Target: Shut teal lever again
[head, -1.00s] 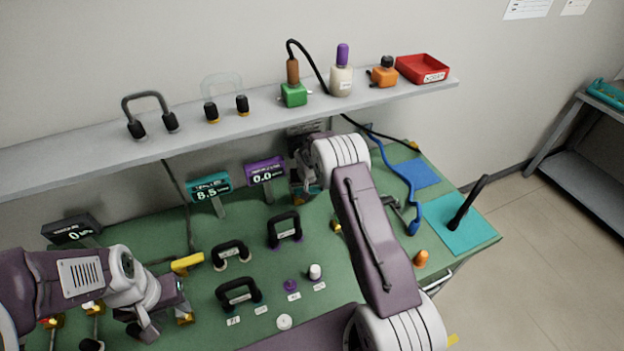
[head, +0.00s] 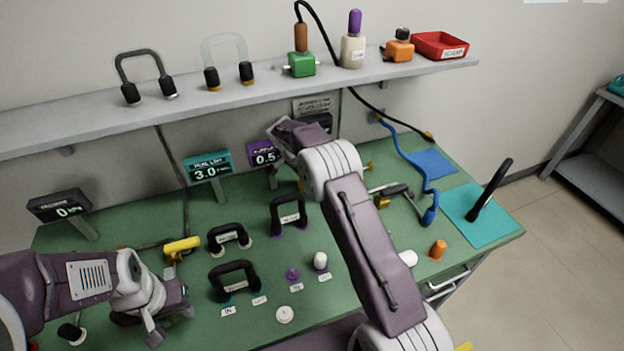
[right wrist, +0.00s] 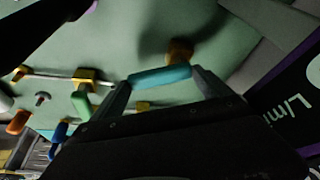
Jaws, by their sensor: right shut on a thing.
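The teal lever (right wrist: 165,75) shows in the right wrist view as a short teal bar with a brass fitting at its upper right end. My right gripper (right wrist: 158,83) is shut on it, one finger at each end of the visible bar. In the head view my right wrist hides the lever and the right fingers. The teal display (head: 208,166) reads 3.0 and the purple display (head: 264,154) reads about 0.5. My left gripper (head: 170,325) is low at the left over the green bench, fingers apart and apparently empty.
Black handles (head: 235,276) stand mid-bench near white and purple knobs. A yellow lever (head: 182,246) is beside my left gripper. A shelf (head: 80,118) with bottles and a red tray (head: 440,46) runs behind. A blue hose (head: 415,167) and teal mat (head: 490,222) lie right.

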